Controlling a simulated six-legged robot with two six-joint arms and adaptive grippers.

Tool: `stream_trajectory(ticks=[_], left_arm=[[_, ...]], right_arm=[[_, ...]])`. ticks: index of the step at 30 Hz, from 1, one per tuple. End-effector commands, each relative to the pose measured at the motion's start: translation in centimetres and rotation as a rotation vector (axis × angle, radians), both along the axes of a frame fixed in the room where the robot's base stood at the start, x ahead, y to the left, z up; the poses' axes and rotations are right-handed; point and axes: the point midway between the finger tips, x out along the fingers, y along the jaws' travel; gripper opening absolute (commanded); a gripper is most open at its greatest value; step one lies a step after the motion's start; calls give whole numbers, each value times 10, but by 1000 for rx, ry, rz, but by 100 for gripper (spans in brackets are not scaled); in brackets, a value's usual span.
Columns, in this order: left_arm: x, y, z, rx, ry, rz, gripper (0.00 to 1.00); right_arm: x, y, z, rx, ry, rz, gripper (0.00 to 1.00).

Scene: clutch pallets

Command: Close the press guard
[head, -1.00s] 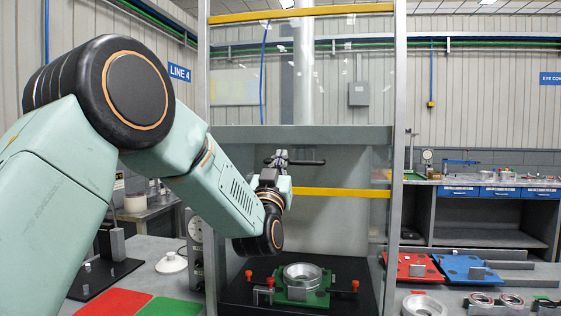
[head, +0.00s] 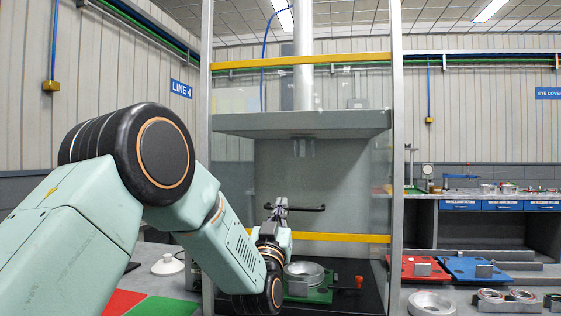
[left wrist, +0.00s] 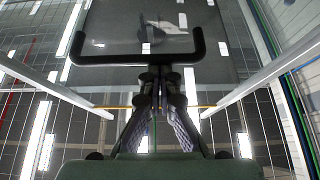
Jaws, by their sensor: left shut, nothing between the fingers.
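The press guard is a clear panel between two upright posts, with a yellow top edge (head: 300,62) and a yellow bottom edge (head: 340,238). The bottom edge is above the press base, with an open gap below it. The guard's black handle (head: 308,208) also shows in the left wrist view (left wrist: 118,59). My left gripper (head: 280,203) is shut and empty at the handle's left part. In the left wrist view its closed fingertips (left wrist: 160,72) are at the bar; I cannot tell whether they touch it. My right gripper is not in view.
A silver ring (head: 304,270) sits in a green fixture (head: 322,294) on the black press base, partly hidden by my left arm. The grey press plate (head: 300,123) is above. Red (head: 420,268) and blue (head: 470,270) boards lie at right, red and green mats at lower left.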

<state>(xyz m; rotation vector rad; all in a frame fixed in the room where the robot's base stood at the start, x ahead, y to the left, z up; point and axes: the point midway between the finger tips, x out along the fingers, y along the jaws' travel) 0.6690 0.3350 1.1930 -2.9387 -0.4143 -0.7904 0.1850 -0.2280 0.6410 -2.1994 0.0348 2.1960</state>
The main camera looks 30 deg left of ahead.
Motion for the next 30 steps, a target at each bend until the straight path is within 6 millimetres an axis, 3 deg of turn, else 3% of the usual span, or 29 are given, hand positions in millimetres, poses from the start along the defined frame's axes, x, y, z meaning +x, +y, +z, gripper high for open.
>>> stream_trajectory(ticks=[1, 3, 15, 21, 30], left_arm=[[0, 0, -24, -1, 7, 0, 0], [1, 0, -41, -1, 8, 0, 0], [1, 0, -119, -1, 6, 0, 0], [1, 0, -137, 0, 4, 0, 0], [1, 0, -144, -1, 3, 0, 0]], right_arm=[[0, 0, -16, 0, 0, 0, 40], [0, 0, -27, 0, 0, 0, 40], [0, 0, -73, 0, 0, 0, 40], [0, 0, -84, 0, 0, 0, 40], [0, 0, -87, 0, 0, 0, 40]])
